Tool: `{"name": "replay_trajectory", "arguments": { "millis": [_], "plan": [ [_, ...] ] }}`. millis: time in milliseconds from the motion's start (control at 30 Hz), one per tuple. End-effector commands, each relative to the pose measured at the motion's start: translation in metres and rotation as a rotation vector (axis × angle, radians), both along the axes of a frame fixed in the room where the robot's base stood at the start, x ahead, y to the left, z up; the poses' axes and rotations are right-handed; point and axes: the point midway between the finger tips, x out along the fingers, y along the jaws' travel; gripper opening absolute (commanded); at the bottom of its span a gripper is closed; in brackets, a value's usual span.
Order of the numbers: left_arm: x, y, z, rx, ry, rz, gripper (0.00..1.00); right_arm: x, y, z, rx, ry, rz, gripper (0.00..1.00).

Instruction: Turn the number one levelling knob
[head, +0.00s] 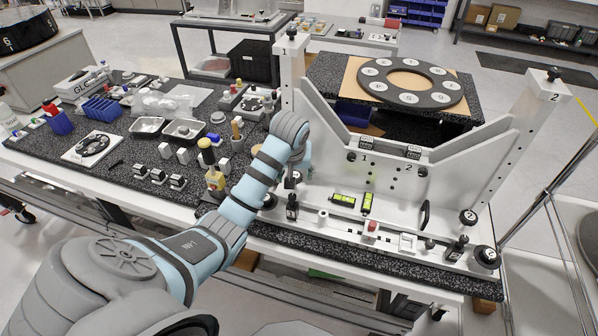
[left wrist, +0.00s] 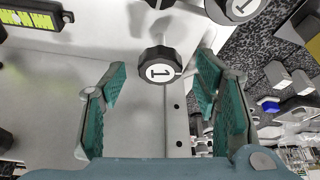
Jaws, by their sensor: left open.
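In the left wrist view a black knob with a white face marked 1 (left wrist: 160,73) sits on a metal stem. My left gripper (left wrist: 162,82) is open, its green-padded fingers on either side of this knob in the picture. No finger visibly touches it, and I cannot tell the depth. A second black knob marked 1 (left wrist: 236,8) is partly cut off at the top edge. In the head view my left arm covers the fixture's lower left, hiding most of the gripper and these knobs. The white mirror fixture (head: 400,190) stands on the speckled bench. My right gripper is out of view.
Two yellow-green spirit levels (head: 343,199) lie on the fixture base. Matching knobs marked 2 (head: 467,216) are at its right. Trays (head: 183,132), bottles and small parts crowd the bench to the left. A black ring (head: 440,98) lies on a table behind.

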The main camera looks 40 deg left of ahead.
Motion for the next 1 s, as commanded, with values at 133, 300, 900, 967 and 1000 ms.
{"name": "replay_trajectory", "arguments": {
  "millis": [133,300,900,967,1000],
  "plan": [
    [-0.0002,0.0017,-0.0036,0.0,0.0,0.001,0.56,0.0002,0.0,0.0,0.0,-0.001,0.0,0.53],
    [-0.0001,0.0015,-0.0036,0.0,0.0,0.001,0.54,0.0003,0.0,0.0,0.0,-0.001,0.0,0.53],
    [-0.0013,0.0037,-0.0035,0.0,0.0,-0.264,0.08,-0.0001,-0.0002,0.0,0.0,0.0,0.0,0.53],
    [-0.0011,0.0033,-0.0035,-0.001,-0.001,-0.264,0.08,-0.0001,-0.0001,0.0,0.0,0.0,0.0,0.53],
    [-0.0011,0.0033,-0.0035,-0.001,-0.001,-0.264,0.08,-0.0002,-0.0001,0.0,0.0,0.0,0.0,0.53]
  ]
}}
